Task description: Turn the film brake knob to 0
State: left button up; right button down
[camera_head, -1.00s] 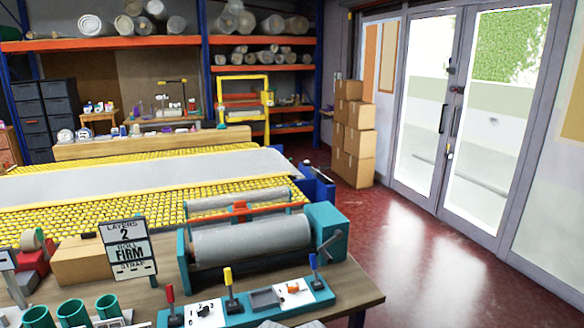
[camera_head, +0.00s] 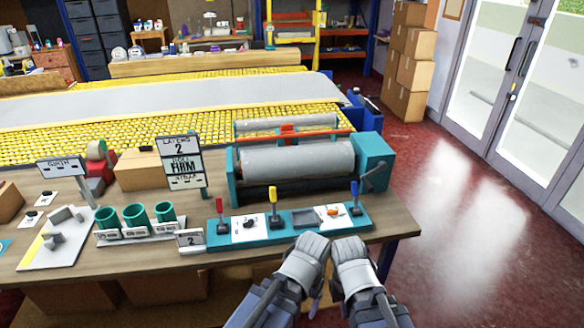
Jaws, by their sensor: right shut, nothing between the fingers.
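A teal control panel (camera_head: 262,238) lies along the table's front edge, below the film roller (camera_head: 296,170). Its left white plate carries a black knob (camera_head: 250,223) with small marks around it. Its right white plate carries an orange knob (camera_head: 334,211). The labels are too small to read, so I cannot tell which knob is the film brake or its setting. My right gripper (camera_head: 348,242) is shut and empty, just in front of the panel's right part. My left gripper (camera_head: 312,242) is close beside it; its jaws are unclear. Neither visibly holds a knob.
Red (camera_head: 221,216), yellow (camera_head: 273,208) and blue (camera_head: 355,199) levers stand on the panel. A crank (camera_head: 375,178) is at the roller's right end. A sign (camera_head: 182,163) reads layers 2, roll firm. Teal cups (camera_head: 135,217) stand left. Red floor (camera_head: 450,220) is clear at right.

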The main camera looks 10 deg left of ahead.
aim_at(333, 213)
jog(key=i+j+z, duration=0.35)
jog(key=j, duration=0.25)
jog(key=i+j+z, duration=0.2)
jog(key=i+j, duration=0.1)
jog(key=j, duration=0.1)
